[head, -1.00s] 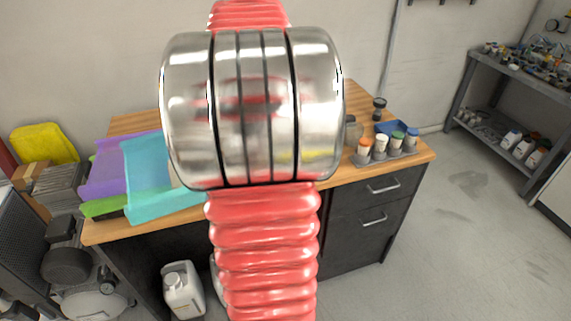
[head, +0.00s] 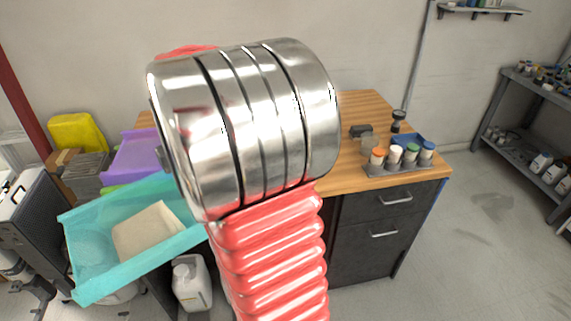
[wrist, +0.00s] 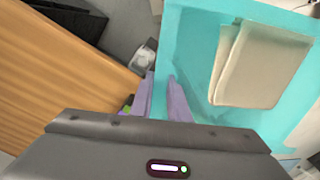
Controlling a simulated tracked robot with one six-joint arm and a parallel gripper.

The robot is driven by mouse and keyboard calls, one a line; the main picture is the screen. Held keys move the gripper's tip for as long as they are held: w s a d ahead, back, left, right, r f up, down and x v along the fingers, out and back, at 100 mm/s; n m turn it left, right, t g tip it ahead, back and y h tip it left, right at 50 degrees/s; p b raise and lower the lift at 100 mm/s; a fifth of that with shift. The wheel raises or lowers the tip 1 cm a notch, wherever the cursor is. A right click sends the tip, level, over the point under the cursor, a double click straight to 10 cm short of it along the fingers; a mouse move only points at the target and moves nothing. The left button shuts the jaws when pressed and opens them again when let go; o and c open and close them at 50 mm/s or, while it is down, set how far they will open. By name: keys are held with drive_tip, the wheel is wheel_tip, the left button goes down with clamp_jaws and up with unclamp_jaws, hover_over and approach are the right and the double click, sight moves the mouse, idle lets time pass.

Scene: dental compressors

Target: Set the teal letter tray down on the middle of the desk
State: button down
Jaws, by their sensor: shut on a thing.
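The teal letter tray (head: 90,270) is held out past the desk's front left, tilted in the head view, with a beige paper stack (head: 145,232) lying in it. In the wrist view the tray (wrist: 185,65) fills the right side, with the same papers (wrist: 265,65). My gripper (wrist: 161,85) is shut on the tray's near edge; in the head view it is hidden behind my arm. The wooden desk (head: 350,180) is partly covered by my arm, its middle hidden. In the wrist view the desk top (wrist: 60,70) lies left of my gripper.
A purple tray (head: 135,158) sits on the desk's left end. A rack of capped bottles (head: 400,165) and a dark block (head: 361,131) stand at the right. A white jug (head: 190,283) is on the floor below the front.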

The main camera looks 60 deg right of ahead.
drive_tip(key=w+a+f+n, duration=0.1)
drive_tip(key=w+a+f, duration=0.2)
drive_tip(key=w+a, duration=0.2)
drive_tip(key=w+a+f+n, duration=0.1)
drive_tip(key=w+a+f, duration=0.3)
drive_tip(key=a, duration=0.7)
drive_tip(key=w+a+f+n, duration=0.2)
drive_tip(key=w+a+f, duration=0.1)
drive_tip(key=w+a, duration=0.3)
drive_tip(key=shift+a+f, duration=0.2)
drive_tip(key=shift+a, duration=0.75)
